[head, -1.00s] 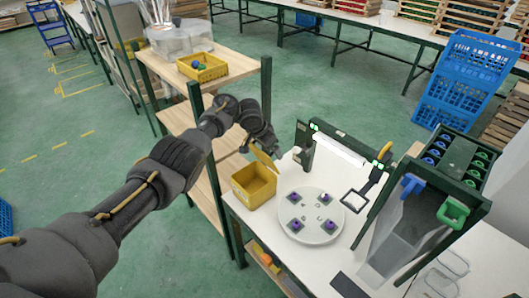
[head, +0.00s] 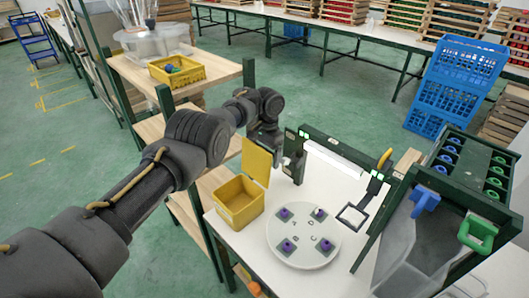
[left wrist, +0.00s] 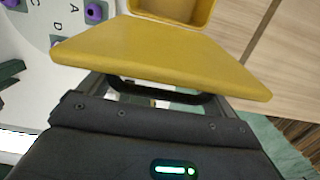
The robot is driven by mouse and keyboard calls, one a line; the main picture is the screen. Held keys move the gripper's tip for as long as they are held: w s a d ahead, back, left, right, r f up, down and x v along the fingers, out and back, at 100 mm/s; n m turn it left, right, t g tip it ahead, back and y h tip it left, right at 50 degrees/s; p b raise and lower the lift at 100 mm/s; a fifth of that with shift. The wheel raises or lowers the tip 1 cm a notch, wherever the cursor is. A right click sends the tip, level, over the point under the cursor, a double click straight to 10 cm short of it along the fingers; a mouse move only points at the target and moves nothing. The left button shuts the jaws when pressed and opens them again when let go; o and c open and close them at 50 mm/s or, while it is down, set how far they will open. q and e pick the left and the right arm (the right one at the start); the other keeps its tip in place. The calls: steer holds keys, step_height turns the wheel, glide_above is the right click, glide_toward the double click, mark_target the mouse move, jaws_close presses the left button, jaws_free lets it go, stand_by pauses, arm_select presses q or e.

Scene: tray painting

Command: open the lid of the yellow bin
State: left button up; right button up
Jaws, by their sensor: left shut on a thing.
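The yellow bin (head: 243,214) stands at the left edge of the white table in the head view. Its yellow lid (head: 257,161) stands about upright at the back right of the bin, and the bin is open with its inside showing. My left gripper (head: 268,146) is behind the lid, shut on it; the fingertips are mostly hidden. In the left wrist view the lid (left wrist: 160,55) spans the picture just ahead of the gripper (left wrist: 158,92), with the bin rim (left wrist: 175,18) beyond it. My right gripper is not in view.
A round white plate (head: 303,262) with several purple pieces lies right of the bin. A dark frame (head: 345,152) stands behind it. A wooden shelf (head: 200,80) with a yellow basket (head: 177,77) is at the left. A dark rack (head: 470,175) stands at the right.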

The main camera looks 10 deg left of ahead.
arm_select(q)
steer(key=shift+s+f, duration=0.15)
steer(key=shift+f, duration=0.05)
steer(key=o, duration=1.1)
steer(key=shift+r, duration=0.55)
step_height(320, 180, up, 10)
steer(key=w+b, duration=0.1)
steer(key=b, duration=0.1)
steer(key=shift+d, duration=0.4)
